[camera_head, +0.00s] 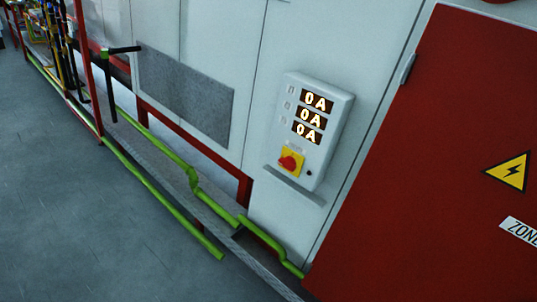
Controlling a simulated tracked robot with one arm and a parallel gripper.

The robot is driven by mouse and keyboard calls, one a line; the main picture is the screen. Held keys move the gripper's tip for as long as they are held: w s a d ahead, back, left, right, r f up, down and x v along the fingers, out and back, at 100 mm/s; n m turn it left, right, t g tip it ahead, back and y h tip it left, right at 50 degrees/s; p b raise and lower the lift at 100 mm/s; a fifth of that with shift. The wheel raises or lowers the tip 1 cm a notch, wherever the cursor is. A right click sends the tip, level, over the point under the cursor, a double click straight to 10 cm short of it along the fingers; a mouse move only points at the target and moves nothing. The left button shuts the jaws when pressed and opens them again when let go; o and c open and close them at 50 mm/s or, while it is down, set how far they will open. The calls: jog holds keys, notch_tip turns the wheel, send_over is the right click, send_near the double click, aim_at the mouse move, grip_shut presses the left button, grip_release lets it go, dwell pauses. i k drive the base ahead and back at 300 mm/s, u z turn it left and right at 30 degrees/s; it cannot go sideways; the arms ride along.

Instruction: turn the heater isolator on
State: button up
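A light grey control box (314,132) is mounted on the white panel wall, right of the middle of the view. It has three lit displays, each reading 0A. Below them is a red rotary switch (289,163) on a yellow square plate, which looks like the isolator. The exact angle of its handle is too small to tell. A small dark round spot sits on the box to the right of the switch. My gripper is not visible in this view.
A red door or cabinet (430,160) with a yellow warning sign (509,171) fills the right side. Green pipes (165,147) run low along the wall. A black-handled lever (123,49) stands at upper left. Grey floor (75,215) at lower left is clear.

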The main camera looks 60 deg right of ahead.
aim_at(289, 163)
jog(key=z, duration=0.3)
jog(key=i, duration=0.85)
jog(key=z, duration=0.5)
